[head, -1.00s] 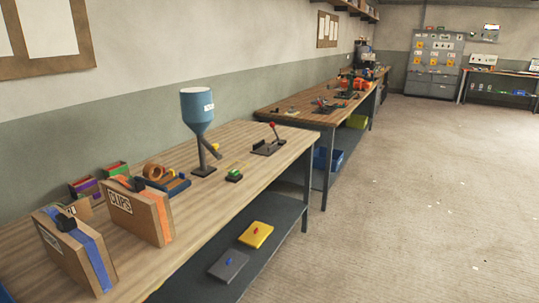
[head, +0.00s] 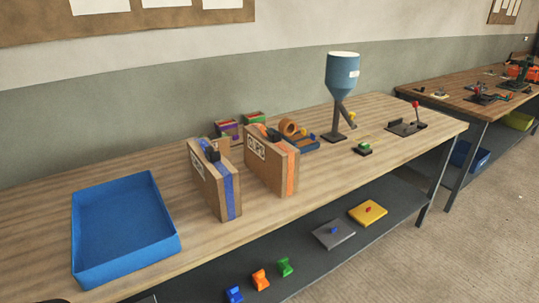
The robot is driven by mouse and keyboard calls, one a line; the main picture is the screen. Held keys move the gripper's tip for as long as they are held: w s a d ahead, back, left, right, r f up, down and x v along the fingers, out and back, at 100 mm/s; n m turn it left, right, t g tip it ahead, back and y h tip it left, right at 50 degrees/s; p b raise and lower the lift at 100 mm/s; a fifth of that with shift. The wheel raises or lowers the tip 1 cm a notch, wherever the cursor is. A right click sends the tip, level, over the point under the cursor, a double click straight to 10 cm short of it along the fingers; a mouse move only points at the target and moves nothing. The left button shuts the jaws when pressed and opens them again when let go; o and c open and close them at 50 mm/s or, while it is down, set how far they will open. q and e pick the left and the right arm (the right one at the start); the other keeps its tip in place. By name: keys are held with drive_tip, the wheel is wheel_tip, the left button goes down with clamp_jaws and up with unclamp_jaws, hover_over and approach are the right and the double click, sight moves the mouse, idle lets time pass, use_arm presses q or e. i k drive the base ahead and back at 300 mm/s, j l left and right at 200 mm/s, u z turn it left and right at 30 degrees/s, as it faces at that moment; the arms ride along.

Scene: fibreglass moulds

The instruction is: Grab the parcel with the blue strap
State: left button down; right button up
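The parcel with the blue strap (head: 213,186) stands upright on the wooden workbench in the head view. It is a brown cardboard box with a blue band down its narrow side, a black piece on top and a white label. A similar parcel with an orange strap (head: 272,165) stands just right of it, with a small gap between them.
A blue open tray (head: 178,240) sits left of the parcels on the bench (head: 340,148). The lower shelf (head: 300,262) holds coloured pieces.

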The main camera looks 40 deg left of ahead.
sight(218, 182)
drive_tip(key=u, duration=1.55)
